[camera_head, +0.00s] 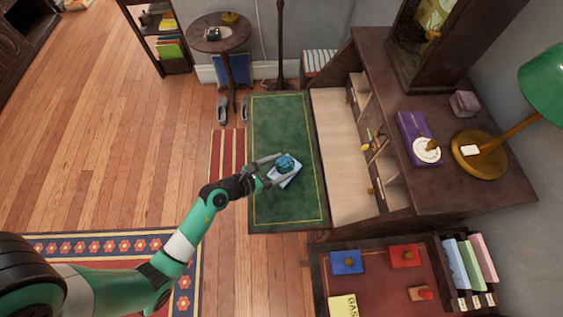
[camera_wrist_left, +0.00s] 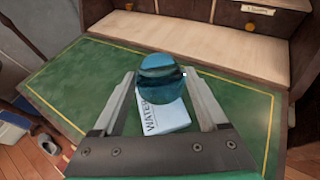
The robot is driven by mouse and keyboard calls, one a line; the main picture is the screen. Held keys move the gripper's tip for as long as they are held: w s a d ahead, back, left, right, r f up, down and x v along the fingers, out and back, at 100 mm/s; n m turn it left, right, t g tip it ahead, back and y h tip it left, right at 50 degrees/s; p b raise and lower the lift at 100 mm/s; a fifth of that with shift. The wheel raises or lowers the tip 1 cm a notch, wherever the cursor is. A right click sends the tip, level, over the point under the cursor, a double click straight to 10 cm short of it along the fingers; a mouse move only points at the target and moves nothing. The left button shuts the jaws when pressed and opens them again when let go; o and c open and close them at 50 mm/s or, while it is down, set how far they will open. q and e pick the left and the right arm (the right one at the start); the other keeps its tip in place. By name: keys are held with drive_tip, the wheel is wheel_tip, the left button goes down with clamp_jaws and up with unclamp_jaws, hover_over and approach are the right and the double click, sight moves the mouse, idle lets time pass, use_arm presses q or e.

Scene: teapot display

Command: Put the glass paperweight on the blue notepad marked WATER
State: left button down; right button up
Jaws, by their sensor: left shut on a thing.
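The glass paperweight (camera_head: 285,163) is a blue-teal ball. My left gripper (camera_head: 279,167) is shut on it, with one finger on each side. In the left wrist view the paperweight (camera_wrist_left: 160,77) sits between the fingertips and covers the far part of the notepad. The notepad (camera_head: 288,178) is pale blue-white and lies on the green desk top; its WATER lettering shows on the notepad in the left wrist view (camera_wrist_left: 169,121). The paperweight is over the pad's far end; I cannot tell whether it touches the pad. My right gripper is not in view.
The green desk top (camera_head: 275,115) is otherwise clear. Pale wooden shelving (camera_head: 342,140) borders it on the right. A lower table at the front holds a blue item (camera_head: 347,262), a red item (camera_head: 404,256) and a yellow GAS pad (camera_head: 343,306).

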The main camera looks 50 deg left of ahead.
sight(282, 169)
use_arm(q)
drive_tip(key=shift+w+a+f, duration=0.15)
drive_tip(key=shift+w, duration=0.1)
drive_tip(key=f+b, duration=0.3)
drive_tip(key=f, duration=0.1)
drive_tip(key=shift+w+a+f+b, duration=0.1)
drive_tip(key=shift+w+a+b, duration=0.15)
drive_tip(key=shift+b, duration=0.05)
unclamp_jaws()
